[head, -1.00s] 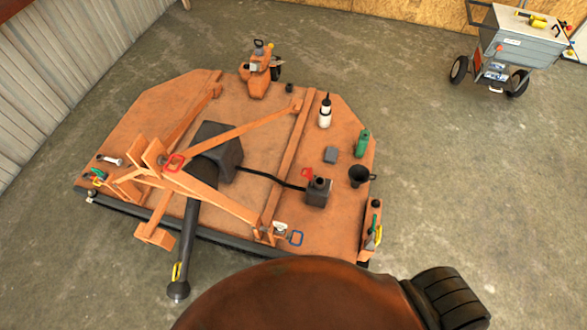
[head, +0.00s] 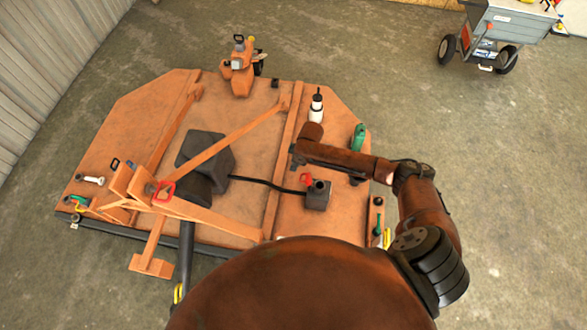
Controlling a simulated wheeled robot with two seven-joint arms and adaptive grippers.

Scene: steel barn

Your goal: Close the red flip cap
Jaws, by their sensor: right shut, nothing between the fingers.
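The red flip cap (head: 306,178) stands up at the left of the dark neck on a small grey container (head: 317,198), apart from the mouth, so it looks open. The container sits on the right part of the orange deck. My right gripper (head: 296,161) is shut and empty, small and dark at the end of my brown arm, above and slightly left of the cap in the picture. The fingers show poorly. My left gripper is not in view.
The orange deck (head: 120,135) carries slanted beams and a dark gearbox (head: 205,152). A black hose (head: 262,183) runs to the container. A grey cart (head: 505,22) stands far back right.

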